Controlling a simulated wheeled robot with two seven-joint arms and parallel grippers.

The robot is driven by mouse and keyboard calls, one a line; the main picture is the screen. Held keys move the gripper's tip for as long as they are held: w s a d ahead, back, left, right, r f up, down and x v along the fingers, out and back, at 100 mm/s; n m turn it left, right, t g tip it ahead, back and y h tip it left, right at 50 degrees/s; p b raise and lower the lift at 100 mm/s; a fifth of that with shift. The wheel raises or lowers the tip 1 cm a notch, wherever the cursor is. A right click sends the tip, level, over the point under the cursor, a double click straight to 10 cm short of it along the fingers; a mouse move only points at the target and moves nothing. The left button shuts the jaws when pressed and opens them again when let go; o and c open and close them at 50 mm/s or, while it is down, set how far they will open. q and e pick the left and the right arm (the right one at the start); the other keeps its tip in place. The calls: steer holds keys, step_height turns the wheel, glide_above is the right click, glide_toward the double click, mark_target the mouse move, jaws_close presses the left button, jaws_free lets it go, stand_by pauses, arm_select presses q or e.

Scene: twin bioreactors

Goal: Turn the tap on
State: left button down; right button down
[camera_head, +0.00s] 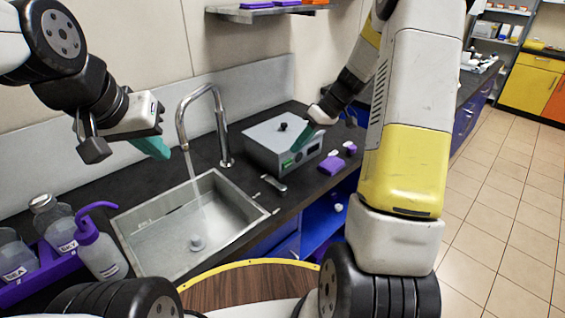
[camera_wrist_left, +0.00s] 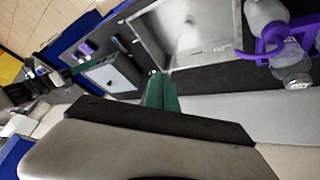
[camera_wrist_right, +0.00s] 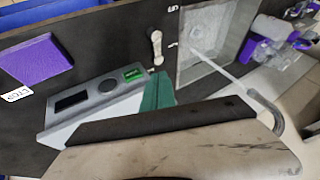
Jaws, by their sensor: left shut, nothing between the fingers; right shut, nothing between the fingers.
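The chrome tap (camera_head: 182,115) arches over the steel sink (camera_head: 150,225). A pale stream of water (camera_head: 199,205) runs from its spout to the drain; the stream also shows in the right wrist view (camera_wrist_right: 222,68). A small metal lever (camera_head: 272,184) lies on the counter to the right of the sink, and it shows in the right wrist view (camera_wrist_right: 156,46). My left gripper (camera_head: 154,148) is shut and empty, above the back left of the sink, left of the tap. My right gripper (camera_head: 300,138) is shut and empty, above the grey box, apart from the lever.
A grey box with a green display (camera_head: 268,134) stands right of the tap. Purple blocks (camera_head: 332,165) lie beside it. A purple rack (camera_head: 38,280) with bottles and a purple-topped wash bottle (camera_head: 100,250) stand left of the sink. A shelf (camera_head: 262,11) hangs above.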

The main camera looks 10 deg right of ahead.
mark_target(281, 170)
steer(key=x, duration=0.3)
steer(key=w+d+x, duration=0.1)
steer(key=x, duration=0.3)
steer(key=f+x, duration=0.1)
steer(key=x, duration=0.3)
steer(key=shift+w+d+f, duration=0.15)
steer(key=shift+w+f, duration=0.05)
steer(key=shift+w, duration=0.05)
arm_select(q)
steer(key=shift+s, duration=0.75)
